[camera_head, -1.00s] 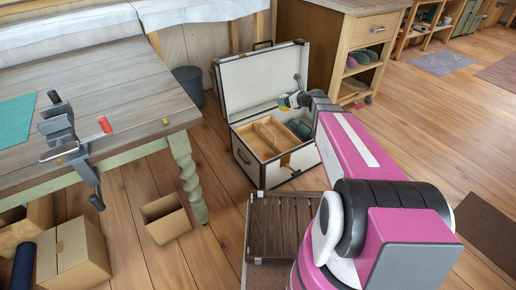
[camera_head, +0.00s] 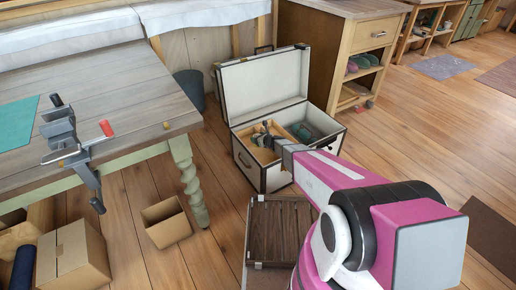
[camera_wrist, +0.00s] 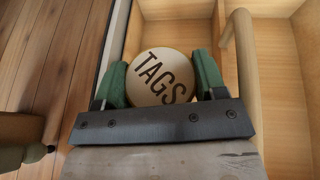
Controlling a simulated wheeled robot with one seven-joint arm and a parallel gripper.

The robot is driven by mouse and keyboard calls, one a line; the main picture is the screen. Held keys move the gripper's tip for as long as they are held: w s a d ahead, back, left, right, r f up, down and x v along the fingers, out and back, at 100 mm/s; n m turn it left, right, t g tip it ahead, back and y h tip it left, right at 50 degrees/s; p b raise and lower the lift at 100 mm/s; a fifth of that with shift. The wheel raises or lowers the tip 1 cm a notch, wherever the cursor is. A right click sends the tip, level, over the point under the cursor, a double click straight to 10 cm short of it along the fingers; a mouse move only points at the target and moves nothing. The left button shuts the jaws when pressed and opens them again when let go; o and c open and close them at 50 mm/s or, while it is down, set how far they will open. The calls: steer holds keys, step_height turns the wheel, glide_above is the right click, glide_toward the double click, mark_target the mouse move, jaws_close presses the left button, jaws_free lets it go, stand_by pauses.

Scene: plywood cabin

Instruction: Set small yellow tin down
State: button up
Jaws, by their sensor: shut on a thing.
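The small yellow tin (camera_wrist: 161,77) shows its round, pale yellow lid marked "TAGS" in the wrist view. My gripper (camera_wrist: 163,84) is shut on it, with one green finger on each side. The tin is over or in a compartment of a light wooden divided tray (camera_wrist: 281,65). I cannot tell whether it touches the tray's floor. In the head view my gripper (camera_head: 262,135) is down at the tray inside an open white trunk (camera_head: 270,176). The tin cannot be made out there.
The trunk's raised lid (camera_head: 264,84) stands behind my gripper. Dark greenish things (camera_head: 302,131) lie in the trunk's right part. A dark slatted case (camera_head: 278,228) lies in front. A table (camera_head: 100,95) with a vise stands at left, and a wooden cabinet (camera_head: 345,45) behind right.

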steer(key=shift+f, duration=3)
steer(key=shift+f, duration=0.1)
steer(key=o, duration=0.7)
